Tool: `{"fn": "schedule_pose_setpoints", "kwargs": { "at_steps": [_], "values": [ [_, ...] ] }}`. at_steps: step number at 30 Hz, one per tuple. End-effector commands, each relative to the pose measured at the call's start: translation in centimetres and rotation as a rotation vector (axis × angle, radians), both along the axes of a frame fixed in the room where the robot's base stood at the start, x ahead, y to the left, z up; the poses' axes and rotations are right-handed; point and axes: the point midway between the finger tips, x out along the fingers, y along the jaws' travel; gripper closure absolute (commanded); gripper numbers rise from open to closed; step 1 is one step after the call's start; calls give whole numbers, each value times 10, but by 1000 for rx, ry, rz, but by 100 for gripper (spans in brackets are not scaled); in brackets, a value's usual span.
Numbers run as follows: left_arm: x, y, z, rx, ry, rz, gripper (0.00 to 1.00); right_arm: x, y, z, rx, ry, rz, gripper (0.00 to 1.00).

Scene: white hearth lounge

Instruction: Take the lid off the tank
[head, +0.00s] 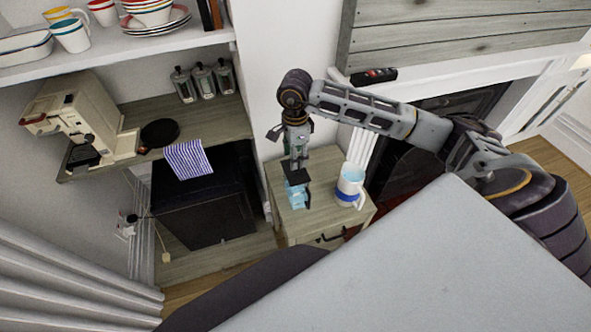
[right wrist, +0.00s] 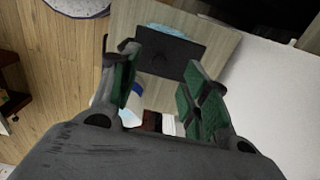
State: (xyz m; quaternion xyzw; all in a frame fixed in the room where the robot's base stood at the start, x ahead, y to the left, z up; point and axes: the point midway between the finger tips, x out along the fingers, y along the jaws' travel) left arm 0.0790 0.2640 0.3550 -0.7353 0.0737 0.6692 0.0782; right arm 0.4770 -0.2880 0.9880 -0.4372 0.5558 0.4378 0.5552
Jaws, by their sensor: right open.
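The tank (head: 297,194) is a small light blue, clear-looking container on the wooden cabinet. A flat black square lid (head: 295,172) covers its top; I cannot tell how firmly it sits. In the right wrist view, the lid (right wrist: 165,50) lies just beyond my fingertips, with some of the tank (right wrist: 168,15) showing past its edge. My right gripper (head: 296,155) points down right above the lid. It is open and empty, its green-padded fingers (right wrist: 162,66) on either side of the lid's middle. My left gripper is not in view.
A white and blue mug (head: 350,186) stands right of the tank on the cabinet (head: 325,218). A coffee machine (head: 75,120), a striped cloth (head: 188,159) and several canisters (head: 203,82) are on the left counter. A black remote (head: 373,76) lies on the mantel.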

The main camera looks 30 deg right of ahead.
Motion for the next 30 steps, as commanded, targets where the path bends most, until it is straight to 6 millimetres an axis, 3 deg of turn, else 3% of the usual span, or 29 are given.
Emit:
{"fn": "schedule_pose_setpoints", "kwargs": {
  "at_steps": [5,20,30],
  "values": [
    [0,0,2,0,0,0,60,0,0,-11,0,-1,1,54],
    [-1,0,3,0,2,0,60,-1,-1,-15,0,1,1,54],
    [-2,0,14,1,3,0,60,-1,-4,-43,0,2,0,54]
  ]
}}
